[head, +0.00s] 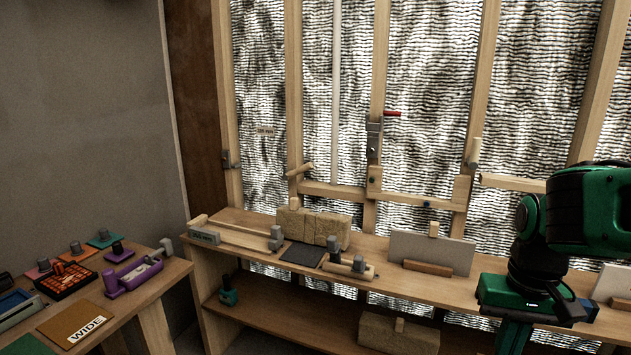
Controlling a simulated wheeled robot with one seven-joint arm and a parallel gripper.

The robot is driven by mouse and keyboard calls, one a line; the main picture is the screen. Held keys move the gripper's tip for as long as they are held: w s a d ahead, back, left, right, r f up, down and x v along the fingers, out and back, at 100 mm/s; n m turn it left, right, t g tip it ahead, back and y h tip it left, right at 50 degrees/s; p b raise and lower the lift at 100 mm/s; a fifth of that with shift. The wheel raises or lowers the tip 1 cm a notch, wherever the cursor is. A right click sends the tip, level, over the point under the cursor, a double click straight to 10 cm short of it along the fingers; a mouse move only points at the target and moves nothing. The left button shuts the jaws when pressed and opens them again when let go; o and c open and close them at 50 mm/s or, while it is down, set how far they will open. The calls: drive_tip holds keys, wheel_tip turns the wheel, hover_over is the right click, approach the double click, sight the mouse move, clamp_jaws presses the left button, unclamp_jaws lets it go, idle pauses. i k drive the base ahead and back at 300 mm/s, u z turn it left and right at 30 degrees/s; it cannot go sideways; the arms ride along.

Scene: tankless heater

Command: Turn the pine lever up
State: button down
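A pale wooden handle (301,170) sticks out from a wall stud left of centre, tilted slightly up to the right. Another pale wooden piece (475,151) stands nearly upright on a stud at the right, above a wooden block. Both look like pine, and I cannot tell for sure which is the pine lever. A red lever (392,113) points right from a grey metal fitting on the middle stud. My green and black arm is at the right edge, well apart from these handles.
A long wooden workbench (375,243) runs below the studs, holding tan blocks (312,227), a grey panel (432,252) and wooden fixtures. A side table (130,303) at left carries coloured plates and a purple tool. Open space lies before the middle stud.

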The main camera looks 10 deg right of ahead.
sight(304, 168)
drive_tip(key=z, duration=0.05)
drive_tip(key=i, duration=1)
drive_tip(key=u, duration=0.05)
